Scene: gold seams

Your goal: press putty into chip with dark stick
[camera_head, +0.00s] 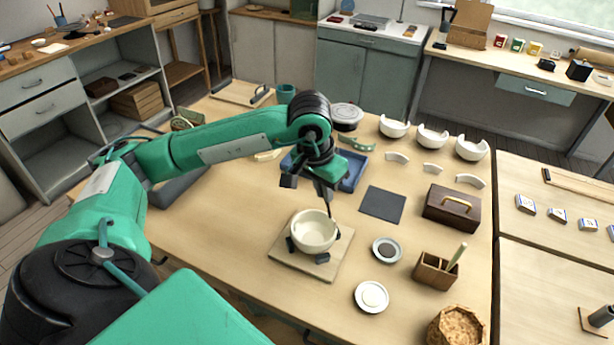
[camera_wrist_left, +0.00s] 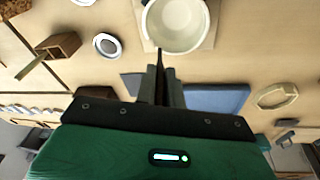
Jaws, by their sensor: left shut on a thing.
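A cream bowl (camera_head: 314,231) stands upright between small dark blocks on a square wooden board (camera_head: 338,262); it also shows in the left wrist view (camera_wrist_left: 178,24). My left gripper (camera_head: 327,186) is above the bowl's back right side, shut on a thin dark stick (camera_head: 331,204) that points down. In the left wrist view the dark stick (camera_wrist_left: 159,60) ends close to the bowl's rim; I cannot tell whether it touches. I cannot make out the chip or any putty in it. One small dish (camera_head: 386,251) holds something dark, another (camera_head: 371,297) something cream.
A wooden holder (camera_head: 435,272) with a light stick (camera_head: 457,256) stands right of the dishes. A dark mat (camera_head: 383,205), a brown box (camera_head: 451,208) and a blue tray (camera_head: 355,172) lie behind. Several chipped white bowls line the back. The table's left front is clear.

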